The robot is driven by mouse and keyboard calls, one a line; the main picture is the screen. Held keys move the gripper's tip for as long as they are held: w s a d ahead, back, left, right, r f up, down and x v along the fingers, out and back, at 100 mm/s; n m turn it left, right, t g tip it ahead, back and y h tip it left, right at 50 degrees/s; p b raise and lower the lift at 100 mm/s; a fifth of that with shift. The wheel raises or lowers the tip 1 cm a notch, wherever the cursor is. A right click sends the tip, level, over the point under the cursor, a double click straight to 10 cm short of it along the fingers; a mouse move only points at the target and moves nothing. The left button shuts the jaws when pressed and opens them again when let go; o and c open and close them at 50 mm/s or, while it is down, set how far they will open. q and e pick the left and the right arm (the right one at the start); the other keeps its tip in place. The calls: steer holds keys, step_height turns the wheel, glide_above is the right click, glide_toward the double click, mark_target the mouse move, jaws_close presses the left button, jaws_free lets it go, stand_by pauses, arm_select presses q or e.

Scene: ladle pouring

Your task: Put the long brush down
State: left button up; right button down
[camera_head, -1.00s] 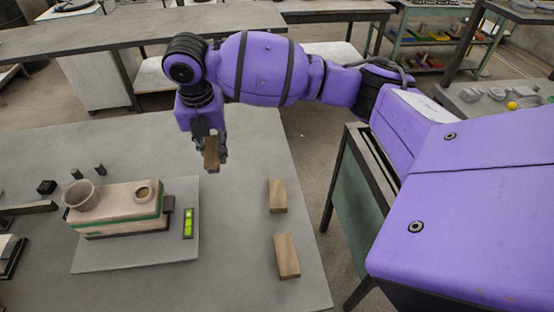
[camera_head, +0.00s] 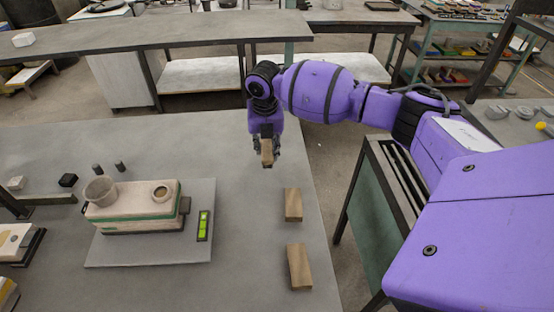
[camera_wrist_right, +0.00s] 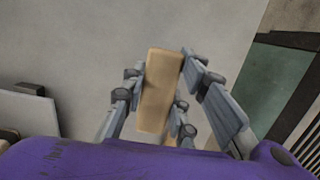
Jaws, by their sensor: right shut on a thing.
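My right gripper (camera_head: 267,160) is shut on a plain wooden block-shaped piece (camera_head: 267,151). It holds the piece above the grey table (camera_head: 240,270), near the table's right edge. In the right wrist view the piece (camera_wrist_right: 158,90) sits between the fingers (camera_wrist_right: 160,105), with bare table behind it. No bristles show on it, so I cannot tell whether it is the long brush. Two similar wooden pieces lie on the table along the right edge, a farther one (camera_head: 293,205) and a nearer one (camera_head: 299,267). My left gripper is not in view.
A beige and green device (camera_head: 140,211) with round cups stands on a grey board (camera_head: 150,254) left of the wooden pieces. A green level (camera_head: 203,225) lies on that board. Small dark pieces (camera_head: 68,180) stand at the left. The table around the two wooden pieces is bare.

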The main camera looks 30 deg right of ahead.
mark_target(267, 154)
steer(key=shift+f, duration=1.55)
steer(key=shift+f, duration=0.1)
steer(key=shift+f, duration=0.15)
steer(key=c, duration=1.4)
jaws_free()
steer(key=r, duration=0.4)
steer(key=s+r, duration=0.1)
steer(key=r, duration=0.7)
steer(key=shift+s+a+r+p, duration=0.15)
steer(key=shift+s+a+p, duration=0.15)
steer(key=shift+a, duration=0.05)
